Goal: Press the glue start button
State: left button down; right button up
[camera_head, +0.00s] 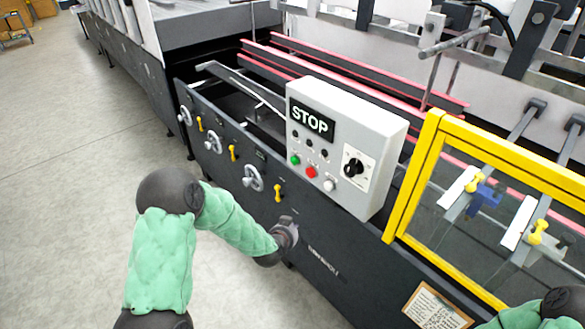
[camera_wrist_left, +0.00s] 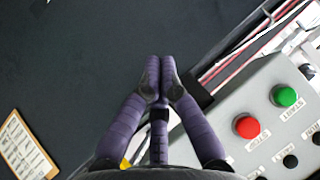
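A grey control box (camera_head: 340,120) on the machine's side carries a green button (camera_head: 295,160), a red button (camera_head: 311,172) and a white button (camera_head: 329,185) in a row. My left gripper (camera_head: 289,226) is below the box, in front of the dark side panel, apart from the buttons. In the left wrist view its purple fingers (camera_wrist_left: 160,68) are together and empty. The green button (camera_wrist_left: 286,96) and red button (camera_wrist_left: 247,127) lie to their right. My right gripper is out of view.
A STOP sign (camera_head: 312,120) and a black rotary knob (camera_head: 354,167) are on the box. A yellow-framed guard (camera_head: 415,175) stands right of it. Handwheels (camera_head: 253,178) and yellow handles (camera_head: 278,193) stick out on the left.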

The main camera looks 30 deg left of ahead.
aim_at(294, 161)
pick_arm(q)
jog(key=w+a+r+m+t+y+b, duration=0.3)
jog(key=a+r+t+y, duration=0.1)
jog(key=a+r, duration=0.7)
notch_tip(294, 161, up, 4)
jog(key=shift+a+f+y, duration=0.15)
jog(key=shift+a+y, duration=0.25)
jog(key=shift+y, duration=0.2)
jog(key=w+d+p, duration=0.1)
jog(key=w+d, duration=0.2)
jog(key=w, duration=0.5)
jog(key=shift+d, duration=0.2)
jog(key=shift+w+d, duration=0.1)
jog(key=shift+w, duration=0.1)
dwell(0.4)
jog(key=shift+w+d, duration=0.1)
jog(key=shift+w, duration=0.15)
